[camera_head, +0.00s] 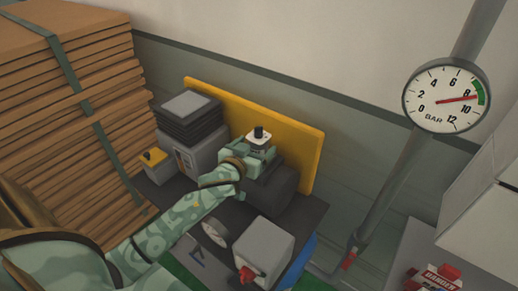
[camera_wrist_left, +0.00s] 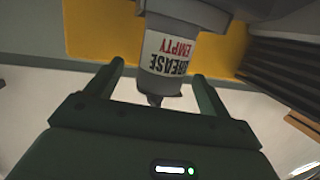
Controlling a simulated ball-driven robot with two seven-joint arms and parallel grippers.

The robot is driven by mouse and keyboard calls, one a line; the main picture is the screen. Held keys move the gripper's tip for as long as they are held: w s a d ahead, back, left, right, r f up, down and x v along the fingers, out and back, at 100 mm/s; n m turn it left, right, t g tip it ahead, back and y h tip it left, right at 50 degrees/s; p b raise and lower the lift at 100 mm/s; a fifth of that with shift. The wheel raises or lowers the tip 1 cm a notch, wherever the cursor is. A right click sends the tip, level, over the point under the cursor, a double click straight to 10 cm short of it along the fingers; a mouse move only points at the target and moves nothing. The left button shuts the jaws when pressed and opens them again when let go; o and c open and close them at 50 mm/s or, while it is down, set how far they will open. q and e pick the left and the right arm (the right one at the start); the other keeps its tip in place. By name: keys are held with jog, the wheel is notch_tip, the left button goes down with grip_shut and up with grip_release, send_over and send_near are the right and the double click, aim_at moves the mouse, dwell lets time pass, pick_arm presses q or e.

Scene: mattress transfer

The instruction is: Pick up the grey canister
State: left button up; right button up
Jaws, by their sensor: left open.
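The grey canister (camera_wrist_left: 186,18) shows in the left wrist view, with a white label reading "GREASE EMPTY" upside down in that picture. Its dark, narrow tip points towards my left gripper (camera_wrist_left: 158,72). The two fingers are open, one on each side of the label end, with a gap visible on both sides. In the head view my left gripper (camera_head: 259,152) is over the machine, near the yellow panel. A small white piece with a black top shows there; I cannot tell whether it is the canister. My right gripper is not in view.
A yellow panel (camera_head: 305,135) stands behind the machine. A grey box with dark ribbed bellows (camera_head: 188,115) is left of the gripper, and a grey box (camera_head: 262,245) is in front. Strapped cardboard (camera_head: 60,90) fills the left. A pipe with a pressure gauge (camera_head: 447,95) rises at right.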

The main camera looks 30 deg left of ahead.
pick_arm(q)
jog(key=shift+w+a, duration=0.15)
jog(key=shift+w, duration=0.3)
jog(key=x, duration=0.4)
jog(key=shift+w+r, duration=0.1)
jog(key=shift+w, duration=0.05)
jog(key=c, duration=1.1)
jog(key=shift+r, duration=0.1)
jog(key=shift+c, duration=0.2)
